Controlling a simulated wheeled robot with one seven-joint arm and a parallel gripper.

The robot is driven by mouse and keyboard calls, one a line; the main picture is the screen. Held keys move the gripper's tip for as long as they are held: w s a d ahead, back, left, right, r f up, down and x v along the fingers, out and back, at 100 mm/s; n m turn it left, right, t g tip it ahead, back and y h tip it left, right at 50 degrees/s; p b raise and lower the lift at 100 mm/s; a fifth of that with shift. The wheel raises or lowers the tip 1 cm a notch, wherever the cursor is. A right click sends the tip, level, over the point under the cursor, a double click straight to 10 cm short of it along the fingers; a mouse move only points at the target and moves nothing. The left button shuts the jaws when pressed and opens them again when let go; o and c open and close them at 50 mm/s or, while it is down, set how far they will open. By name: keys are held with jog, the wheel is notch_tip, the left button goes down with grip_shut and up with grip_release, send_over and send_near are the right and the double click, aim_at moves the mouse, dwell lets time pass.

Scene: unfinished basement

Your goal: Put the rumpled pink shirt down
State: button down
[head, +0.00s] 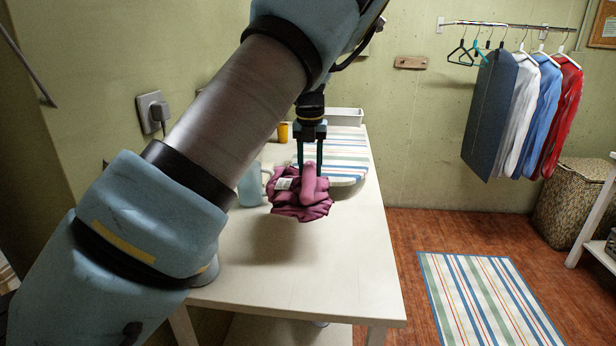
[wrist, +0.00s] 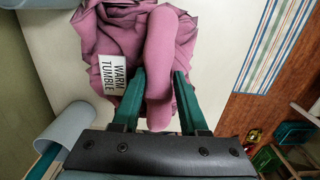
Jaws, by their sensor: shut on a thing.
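The rumpled pink shirt (head: 299,199) hangs from my gripper (head: 310,172) over the white table (head: 340,260). A shadow lies on the tabletop below and left of it, and it looks held a little above the surface. In the wrist view the shirt (wrist: 110,35) shows a white label reading "WARM TUMBLE". The green fingers of my gripper (wrist: 157,92) are shut on a thick fold of the shirt. The lower side of the shirt is hidden.
A striped board or pad (head: 335,160) lies at the table's far part, with a white bin (head: 345,117) behind it. A yellow cup (head: 283,132) and a pale blue container (head: 250,186) stand along the wall side. The table's near half is clear.

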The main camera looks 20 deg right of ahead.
notch_tip(320, 180, down, 10)
jog(key=shift+r+p, duration=0.1)
jog(key=shift+p, duration=0.85)
jog(key=shift+c, duration=2.2)
grip_release()
